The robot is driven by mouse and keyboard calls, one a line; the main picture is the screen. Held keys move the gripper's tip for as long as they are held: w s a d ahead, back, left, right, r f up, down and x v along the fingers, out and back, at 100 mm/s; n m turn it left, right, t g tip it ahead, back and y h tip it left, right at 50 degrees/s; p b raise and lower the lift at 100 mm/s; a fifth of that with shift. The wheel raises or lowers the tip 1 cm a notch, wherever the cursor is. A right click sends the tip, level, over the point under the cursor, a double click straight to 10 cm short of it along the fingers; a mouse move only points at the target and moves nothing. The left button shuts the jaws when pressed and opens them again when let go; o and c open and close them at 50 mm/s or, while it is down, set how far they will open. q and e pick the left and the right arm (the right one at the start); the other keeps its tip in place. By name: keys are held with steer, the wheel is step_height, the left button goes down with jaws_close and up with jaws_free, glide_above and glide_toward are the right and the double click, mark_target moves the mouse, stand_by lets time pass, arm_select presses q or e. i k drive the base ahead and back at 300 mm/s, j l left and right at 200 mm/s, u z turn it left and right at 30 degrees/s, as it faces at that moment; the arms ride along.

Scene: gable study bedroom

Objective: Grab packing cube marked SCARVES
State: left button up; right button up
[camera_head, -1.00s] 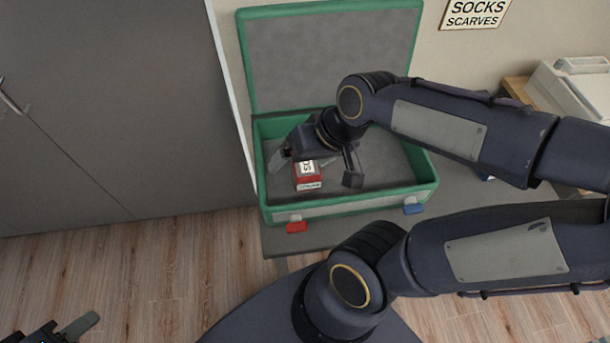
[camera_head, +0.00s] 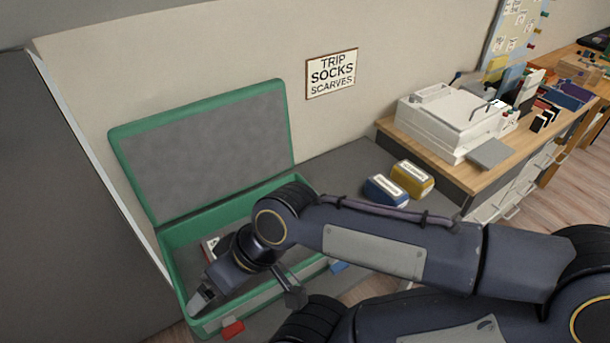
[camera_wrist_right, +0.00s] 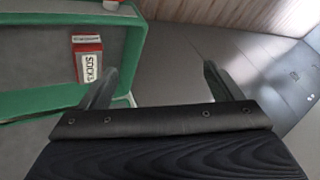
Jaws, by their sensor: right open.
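Two packing cubes stand side by side on the grey bench right of the suitcase, a blue one (camera_head: 384,190) and a yellow one (camera_head: 412,178). Both have white labels too small to read, so I cannot tell which says SCARVES. A red cube marked SOCKS (camera_wrist_right: 88,60) is in the open green suitcase (camera_head: 170,240); in the head view it is mostly hidden behind my right gripper (camera_head: 248,293). That gripper is open and empty above the suitcase. In the wrist view the red cube is left of the fingers, not between them. My left gripper is out of view.
A wall sign (camera_head: 331,74) reads TRIP, SOCKS, SCARVES. The suitcase lid stands open against the wall. A white printer-like machine (camera_head: 445,118) is on the wooden desk at right. The grey bench (camera_head: 345,165) is clear between suitcase and cubes.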

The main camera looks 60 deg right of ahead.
mark_target(379, 188)
steer(key=z, duration=2.75)
steer(key=u, duration=0.4)
steer(key=i+l+u, duration=0.15)
steer(key=u, duration=0.25)
steer(key=i+l+u, duration=0.15)
steer(key=l+u, duration=0.7)
steer(key=l, duration=0.25)
steer(key=i+l, duration=0.1)
steer(key=l, duration=0.15)
